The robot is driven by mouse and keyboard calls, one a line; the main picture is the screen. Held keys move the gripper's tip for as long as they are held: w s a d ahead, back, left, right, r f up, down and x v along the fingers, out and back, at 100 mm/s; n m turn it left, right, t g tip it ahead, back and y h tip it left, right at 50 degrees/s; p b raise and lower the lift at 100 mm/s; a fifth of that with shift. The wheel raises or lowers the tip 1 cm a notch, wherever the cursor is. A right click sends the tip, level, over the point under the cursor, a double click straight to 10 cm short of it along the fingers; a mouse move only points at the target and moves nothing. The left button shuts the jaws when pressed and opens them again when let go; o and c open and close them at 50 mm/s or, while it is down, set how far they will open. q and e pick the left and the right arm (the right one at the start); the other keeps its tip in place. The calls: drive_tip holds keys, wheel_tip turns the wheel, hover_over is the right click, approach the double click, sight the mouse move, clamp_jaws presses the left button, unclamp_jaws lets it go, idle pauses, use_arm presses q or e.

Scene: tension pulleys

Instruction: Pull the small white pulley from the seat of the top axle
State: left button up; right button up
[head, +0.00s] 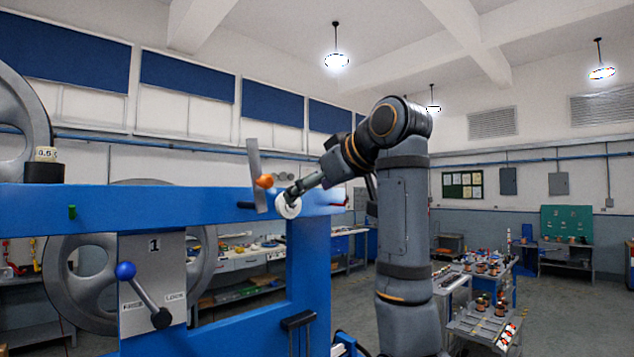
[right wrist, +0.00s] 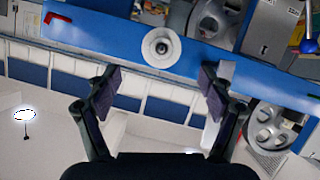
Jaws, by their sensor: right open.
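The small white pulley (head: 289,207) sits on the front of the blue beam (head: 170,206), near its right end. In the right wrist view the pulley (right wrist: 149,46) is a white ring around a grey axle end (right wrist: 162,46). My right gripper (head: 296,193) reaches in from the right, close to the pulley, and partly covers it in the head view. In the right wrist view my right gripper (right wrist: 158,88) is open and empty. Its two fingers stand wide apart, and the pulley lies beyond the tips, roughly centred between them. My left gripper is not in view.
A thin metal plate (head: 256,160) with an orange knob (head: 264,181) stands just left of the pulley. Further left are a numbered grey panel (head: 154,300) with a blue-ball lever (head: 125,271) and large grey wheels (head: 85,285). Parts tables (head: 485,330) stand at right.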

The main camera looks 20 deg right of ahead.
sight(300, 204)
drive_tip(key=p+x, duration=0.4)
drive_tip(key=x, duration=0.4)
drive_tip(key=shift+w+a, duration=0.2)
drive_tip(key=shift+w, duration=0.05)
drive_tip(key=shift+w+f, duration=0.1)
drive_tip(key=shift+a, duration=0.1)
drive_tip(key=shift+c, duration=0.3)
drive_tip(key=shift+c, duration=1.1)
drive_tip(key=c, duration=1)
drive_tip(key=shift+c, duration=0.2)
drive_tip(key=shift+s+d+b, duration=0.35)
drive_tip(key=shift+s+b, duration=0.2)
drive_tip(key=shift+s, duration=0.35)
drive_tip(key=shift+s+d+b, duration=0.35)
drive_tip(key=shift+s+b, duration=0.2)
drive_tip(key=shift+s, duration=0.35)
